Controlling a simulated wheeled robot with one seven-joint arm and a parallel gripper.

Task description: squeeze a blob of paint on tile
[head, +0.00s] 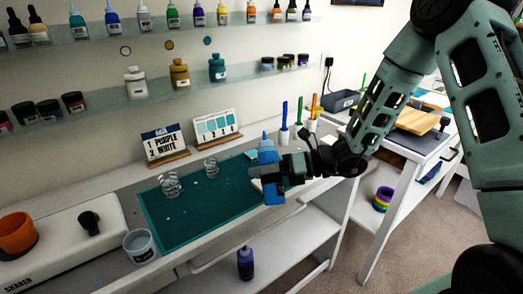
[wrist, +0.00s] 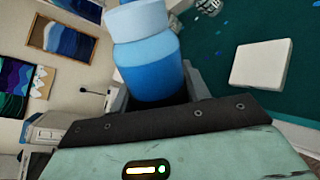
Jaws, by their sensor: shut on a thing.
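My gripper (head: 268,178) is shut on a blue paint bottle (head: 267,155). It holds the bottle roughly upright at the right end of the teal mat (head: 185,232). In the wrist view the bottle (wrist: 148,60) stands between the jaws, with a lighter blue upper part. A white square tile (wrist: 262,64) lies on the mat in the wrist view, beside the bottle and apart from it. No paint shows on the visible part of the tile. In the head view the tile is mostly hidden behind my gripper and the bottle.
Two clear cups (head: 170,185) stand on the mat. A card reading "1 PURPLE 2 WHITE" (head: 165,143) and a swatch card (head: 217,127) stand behind. A white tub (head: 140,246) is at the front left. A purple bottle (head: 245,263) stands on the lower shelf. The mat's middle is clear.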

